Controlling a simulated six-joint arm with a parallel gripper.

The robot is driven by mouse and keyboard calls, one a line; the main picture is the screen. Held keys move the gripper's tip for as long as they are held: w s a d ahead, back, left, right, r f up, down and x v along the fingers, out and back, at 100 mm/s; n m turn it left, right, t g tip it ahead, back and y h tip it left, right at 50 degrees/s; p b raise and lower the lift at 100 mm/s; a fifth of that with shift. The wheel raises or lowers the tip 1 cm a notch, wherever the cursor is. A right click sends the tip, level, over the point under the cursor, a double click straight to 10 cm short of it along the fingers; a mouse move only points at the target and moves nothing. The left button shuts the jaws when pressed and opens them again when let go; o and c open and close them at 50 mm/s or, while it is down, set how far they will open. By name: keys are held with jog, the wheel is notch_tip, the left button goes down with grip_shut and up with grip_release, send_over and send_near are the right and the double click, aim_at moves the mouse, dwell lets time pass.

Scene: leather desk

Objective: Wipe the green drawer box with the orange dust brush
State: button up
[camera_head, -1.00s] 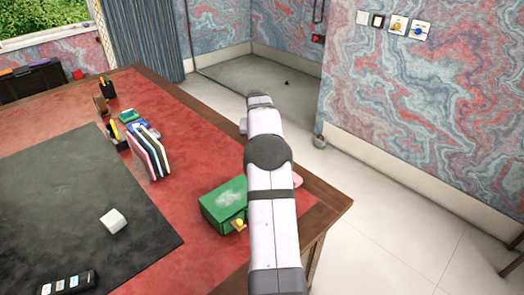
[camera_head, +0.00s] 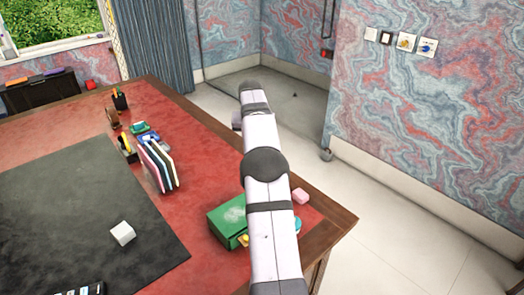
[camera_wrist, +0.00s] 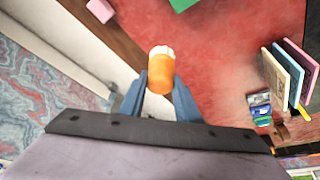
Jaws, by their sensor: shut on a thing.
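The green drawer box (camera_head: 229,221) sits on the red desk near its right end, with a pale dusty patch on its top. My arm hides its right side in the head view. Its green edge also shows at the top of the wrist view (camera_wrist: 184,4). In the wrist view my gripper (camera_wrist: 160,88) is shut on the orange dust brush (camera_wrist: 160,75), whose pale bristles point toward the top of the picture. The brush is held above the desk near its edge, apart from the box. The gripper's fingers are hidden in the head view.
A pink block (camera_head: 300,196) lies right of the box, near the desk edge. Upright books (camera_head: 158,165) and small desk items stand farther back. A white cube (camera_head: 122,233) rests on the black mat (camera_head: 75,215). Red desk surface between box and books is clear.

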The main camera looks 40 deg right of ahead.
jog(key=s+a+r+n+p, duration=0.15)
jog(key=a+r+p, duration=0.35)
jog(key=a, duration=0.6)
jog(key=s+a+f+n+t+y, duration=0.1)
jog(key=s+a+f+n+y, duration=0.1)
jog(key=s+a+f+n, duration=0.4)
jog(key=shift+a+f+y, duration=0.3)
jog(key=shift+a+f, duration=0.95)
jog(key=shift+f, duration=0.1)
jog(key=shift+n, duration=0.25)
